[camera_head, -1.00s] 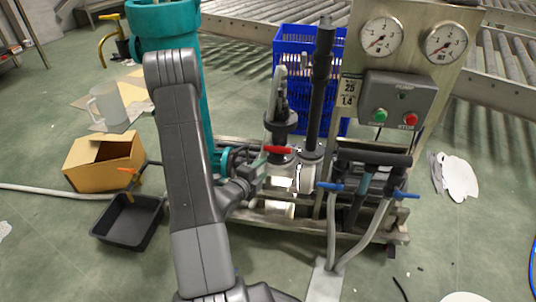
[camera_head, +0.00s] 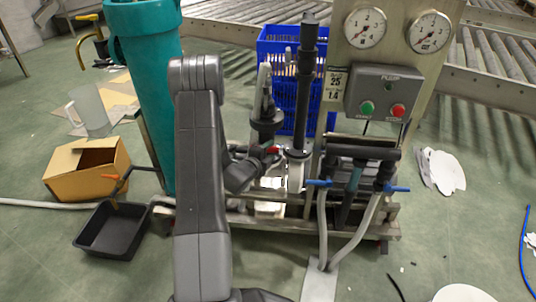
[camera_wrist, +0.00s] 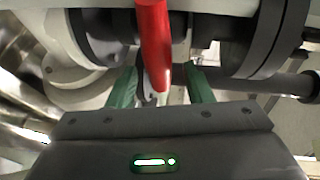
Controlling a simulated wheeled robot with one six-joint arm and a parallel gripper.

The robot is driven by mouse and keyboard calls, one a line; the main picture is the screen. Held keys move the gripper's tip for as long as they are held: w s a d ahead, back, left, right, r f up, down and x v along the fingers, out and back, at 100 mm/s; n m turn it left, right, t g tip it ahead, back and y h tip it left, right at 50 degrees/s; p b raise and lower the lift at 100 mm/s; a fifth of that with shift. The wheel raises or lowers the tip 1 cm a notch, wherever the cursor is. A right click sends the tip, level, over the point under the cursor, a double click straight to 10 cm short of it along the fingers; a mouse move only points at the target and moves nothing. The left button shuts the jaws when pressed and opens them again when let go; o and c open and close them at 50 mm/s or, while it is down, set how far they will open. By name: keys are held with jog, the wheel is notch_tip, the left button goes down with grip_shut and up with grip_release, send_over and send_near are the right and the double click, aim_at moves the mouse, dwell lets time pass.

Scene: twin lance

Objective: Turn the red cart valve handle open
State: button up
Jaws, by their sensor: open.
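The red valve handle (camera_wrist: 153,45) hangs down from the top middle of the wrist view, in front of dark round flanges. Its lower end lies between the two green fingers of my gripper (camera_wrist: 163,82), which stand apart on either side with visible gaps. The fingers are open, not closed on the handle. In the head view only a small red bit of the handle (camera_head: 272,150) shows on the cart's pipework. My dark gripper (camera_head: 258,162) reaches it from the left and hides the rest. Whether any finger touches the handle is unclear.
The cart carries a tall black lance (camera_head: 306,85), a grey box (camera_head: 382,92) with green and red buttons, two gauges and blue-handled taps (camera_head: 397,188). A teal cylinder (camera_head: 146,95) stands left. A black tray (camera_head: 112,230) and cardboard box (camera_head: 86,170) lie on the floor.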

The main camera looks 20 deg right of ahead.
jog(key=c, duration=1)
